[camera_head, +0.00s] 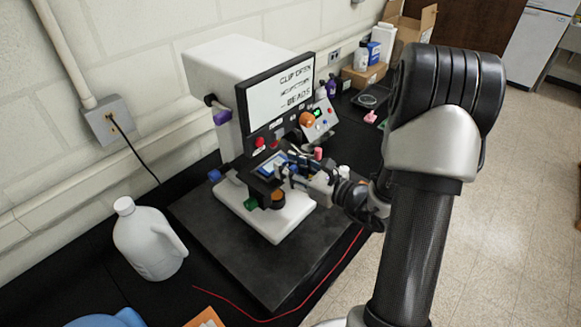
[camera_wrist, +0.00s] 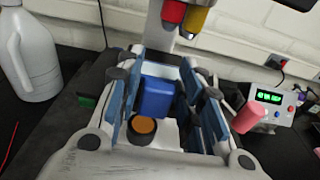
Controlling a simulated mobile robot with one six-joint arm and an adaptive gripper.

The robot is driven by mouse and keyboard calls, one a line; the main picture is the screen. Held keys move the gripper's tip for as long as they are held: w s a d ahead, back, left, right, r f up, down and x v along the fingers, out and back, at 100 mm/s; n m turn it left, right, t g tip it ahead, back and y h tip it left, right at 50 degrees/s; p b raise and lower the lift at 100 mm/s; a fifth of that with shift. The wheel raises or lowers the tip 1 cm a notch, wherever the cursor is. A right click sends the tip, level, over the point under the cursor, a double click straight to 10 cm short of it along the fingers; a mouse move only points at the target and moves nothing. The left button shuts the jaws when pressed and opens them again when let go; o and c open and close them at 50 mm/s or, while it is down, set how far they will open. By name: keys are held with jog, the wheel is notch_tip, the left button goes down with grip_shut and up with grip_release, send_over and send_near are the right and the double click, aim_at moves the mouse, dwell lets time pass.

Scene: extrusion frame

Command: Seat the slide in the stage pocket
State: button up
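My gripper (camera_head: 288,173) is at the microscope-like machine's stage, coming in from the right. In the wrist view its two blue-padded fingers (camera_wrist: 165,92) stand apart on either side of a blue block (camera_wrist: 157,98). The block may be the slide's handle; I cannot tell whether both pads touch it. A pale strip (camera_wrist: 160,71) shows just beyond the block. In the head view a blue-edged pale plate (camera_head: 270,164) is at the stage, in front of the fingers. The pocket itself is not clear, as the fingers and the plate cover it.
The white machine (camera_head: 222,75) with its screen (camera_head: 281,86) rises behind the stage. Red and yellow objectives (camera_wrist: 185,18) hang just above the fingers. An orange-topped cylinder (camera_wrist: 144,126) is below the block. A white jug (camera_head: 147,240) stands at left, a control box (camera_wrist: 268,108) at right.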

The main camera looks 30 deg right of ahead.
jog(key=shift+o, duration=0.8)
